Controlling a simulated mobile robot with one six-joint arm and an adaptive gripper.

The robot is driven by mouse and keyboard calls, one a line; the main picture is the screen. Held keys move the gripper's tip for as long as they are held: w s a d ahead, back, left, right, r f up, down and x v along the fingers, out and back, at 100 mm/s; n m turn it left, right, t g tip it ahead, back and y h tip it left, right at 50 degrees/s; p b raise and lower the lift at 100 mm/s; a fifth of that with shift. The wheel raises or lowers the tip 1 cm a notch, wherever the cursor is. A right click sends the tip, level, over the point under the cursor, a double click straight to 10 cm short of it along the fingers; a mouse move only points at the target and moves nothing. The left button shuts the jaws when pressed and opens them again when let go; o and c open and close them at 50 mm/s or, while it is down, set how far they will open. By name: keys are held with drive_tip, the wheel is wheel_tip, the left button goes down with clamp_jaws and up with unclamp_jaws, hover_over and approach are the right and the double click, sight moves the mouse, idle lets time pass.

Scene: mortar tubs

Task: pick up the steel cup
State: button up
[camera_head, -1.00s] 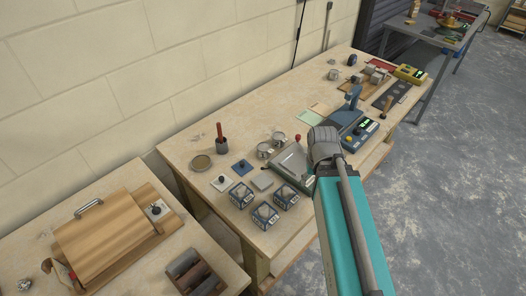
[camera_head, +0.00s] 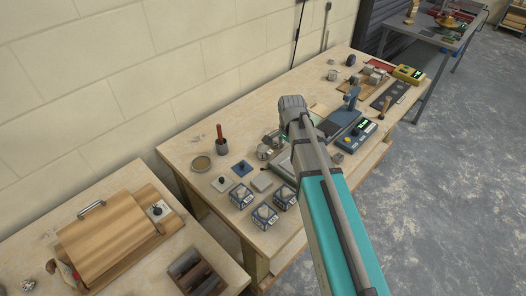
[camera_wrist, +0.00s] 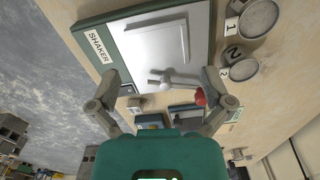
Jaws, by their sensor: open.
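My gripper (camera_wrist: 162,84) is open in the wrist view, its two fingers apart and empty above the shaker. A small metal cup (camera_head: 333,75) stands farther back on the bench. Which of these is the task's steel cup I cannot tell. My fingertips are hardly visible in the head view.
The shaker (camera_wrist: 125,50) has a lever with a red knob (camera_wrist: 200,97) between my fingers. A block wall (camera_head: 150,80) bounds the back.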

sight(264, 148)
drive_tip(key=w+a+r+m+p, duration=0.1)
drive_tip(key=w+a+m, duration=0.7)
drive_tip(key=w, duration=0.2)
drive_tip(key=shift+r+m, duration=0.25)
drive_tip(key=shift+m, duration=0.05)
drive_tip(key=shift+a, duration=0.1)
wheel_tip(264, 148, down, 9)
drive_tip(key=b, duration=0.8)
drive_tip(key=shift+r, duration=0.2)
drive_tip(key=shift+f, duration=0.15)
drive_tip(key=shift+f+b, duration=2.45)
drive_tip(key=shift+b, duration=0.3)
drive_tip(key=c, duration=1.2)
drive_tip(key=shift+o, duration=0.2)
